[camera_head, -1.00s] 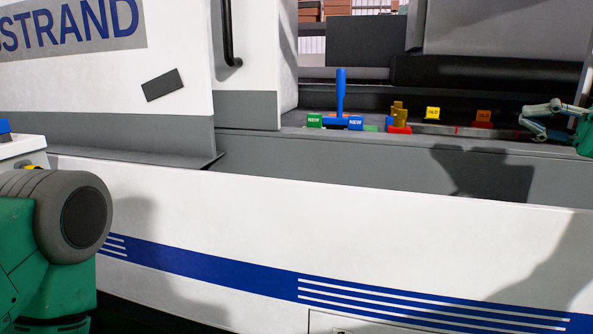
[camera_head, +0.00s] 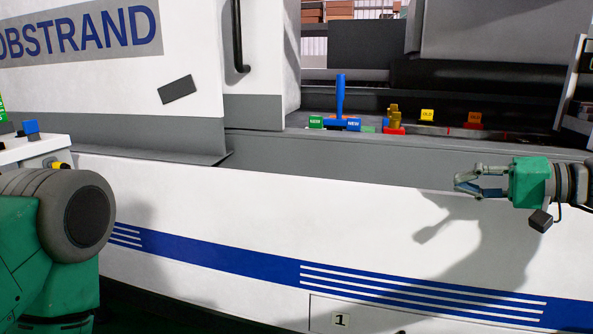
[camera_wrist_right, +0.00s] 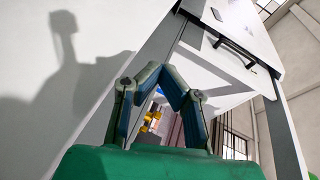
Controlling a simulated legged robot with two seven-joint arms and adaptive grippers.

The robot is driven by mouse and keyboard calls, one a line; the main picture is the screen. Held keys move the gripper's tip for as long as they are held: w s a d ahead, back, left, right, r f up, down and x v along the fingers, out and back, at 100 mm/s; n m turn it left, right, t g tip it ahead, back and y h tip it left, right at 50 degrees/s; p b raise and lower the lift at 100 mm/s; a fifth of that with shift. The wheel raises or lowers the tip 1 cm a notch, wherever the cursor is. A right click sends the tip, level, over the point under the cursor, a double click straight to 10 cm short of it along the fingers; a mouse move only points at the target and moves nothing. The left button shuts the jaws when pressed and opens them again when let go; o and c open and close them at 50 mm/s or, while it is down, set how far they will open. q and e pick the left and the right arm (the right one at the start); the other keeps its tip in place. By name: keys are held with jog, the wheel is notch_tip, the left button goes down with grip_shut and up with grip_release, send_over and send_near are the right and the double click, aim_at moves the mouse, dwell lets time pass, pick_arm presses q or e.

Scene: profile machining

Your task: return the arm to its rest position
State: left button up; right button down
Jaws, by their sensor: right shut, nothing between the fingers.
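My right gripper (camera_head: 470,183) is in front of the white machine front in the head view, below the ledge, with its fingers toward the left. In the right wrist view the fingertips of the gripper (camera_wrist_right: 160,70) meet, and nothing is between them. My right arm comes in from the right edge. A large green and grey part of my left arm (camera_head: 50,235) fills the lower left of the head view. The left gripper itself is out of view.
On the machine ledge (camera_head: 290,145) stand a blue T-shaped tool (camera_head: 341,98), a green NEW block (camera_head: 316,122), a brass piece on red (camera_head: 393,118), a yellow block (camera_head: 427,115) and a red-orange block (camera_head: 473,119). A white table (camera_head: 35,152) is at left. The machine front (camera_head: 200,200) is close.

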jog(key=s+a+f+g+h+p, duration=0.25)
jog(key=a+f, duration=0.45)
jog(key=f, duration=0.7)
jog(key=s+a+f+g+h+p, duration=0.3)
jog(key=s+f+g+h, duration=0.15)
jog(key=s+f, duration=0.9)
jog(key=s+d+f+n+h+p, duration=0.2)
jog(key=s+d+f+h, duration=0.1)
jog(key=s, duration=0.7)
jog(key=s+d+f+n+h+p, duration=0.2)
jog(key=s+d+f+h, duration=0.1)
jog(key=s, duration=0.7)
jog(key=shift+s+d+f+n+g, duration=0.3)
jog(key=shift+d+f+g, duration=0.15)
jog(key=shift+d, duration=0.35)
